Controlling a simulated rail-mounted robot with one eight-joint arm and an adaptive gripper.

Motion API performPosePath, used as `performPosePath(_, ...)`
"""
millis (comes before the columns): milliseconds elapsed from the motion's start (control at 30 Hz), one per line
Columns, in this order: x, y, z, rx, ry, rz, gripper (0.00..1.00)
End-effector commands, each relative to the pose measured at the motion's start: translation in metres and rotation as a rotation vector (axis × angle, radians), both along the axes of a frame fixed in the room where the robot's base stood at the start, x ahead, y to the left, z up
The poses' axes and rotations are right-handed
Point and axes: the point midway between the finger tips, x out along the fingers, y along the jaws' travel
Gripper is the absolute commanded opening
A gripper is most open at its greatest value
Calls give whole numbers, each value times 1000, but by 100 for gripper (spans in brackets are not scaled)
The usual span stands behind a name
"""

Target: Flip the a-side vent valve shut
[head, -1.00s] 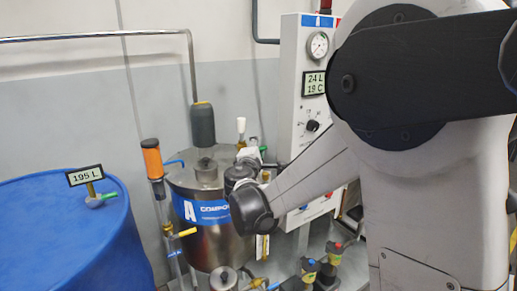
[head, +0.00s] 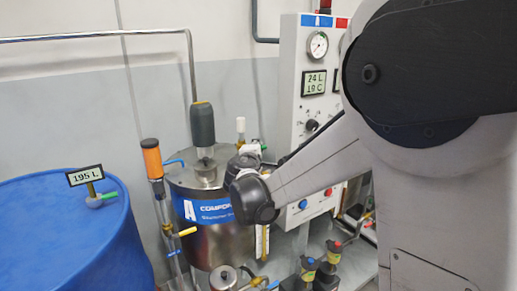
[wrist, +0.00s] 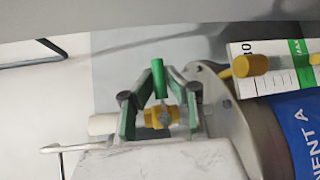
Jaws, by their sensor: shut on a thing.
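The steel tank marked A (head: 215,240), with a blue band, stands at the centre of the head view; its band also shows at the right of the wrist view (wrist: 302,130). In the wrist view a small brass valve (wrist: 158,117) with a green lever (wrist: 160,82) sits by the tank rim, beside a white cap (wrist: 103,124). It appears to be the vent valve. The lever points up in the picture, across the line from cap to tank. My gripper (wrist: 160,98) is shut on the valve, its fingers on either side.
A blue drum (head: 60,235) with a 195 L display stands at left. A white control panel (head: 312,100) with a gauge stands behind the tank. An orange-topped column (head: 152,160) is left of the tank. Small pumps or fittings (head: 330,265) crowd the lower right.

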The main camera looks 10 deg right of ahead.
Motion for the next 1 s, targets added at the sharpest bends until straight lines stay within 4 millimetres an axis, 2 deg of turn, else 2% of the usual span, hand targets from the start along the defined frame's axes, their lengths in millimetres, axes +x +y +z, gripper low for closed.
performPosePath(167, -1, 0, -1, 0, 0, 0, 0)
performPosePath(200, -1, 0, -1, 0, 0, 0, 13)
performPosePath(333, -1, 0, -1, 0, 0, 0, 31)
performPosePath(667, -4, 2, 0, -1, 0, 0, 31)
performPosePath(833, -22, 11, 3, -2, 0, 2, 31)
performPosePath(1000, -53, 25, 8, -1, 0, 3, 31)
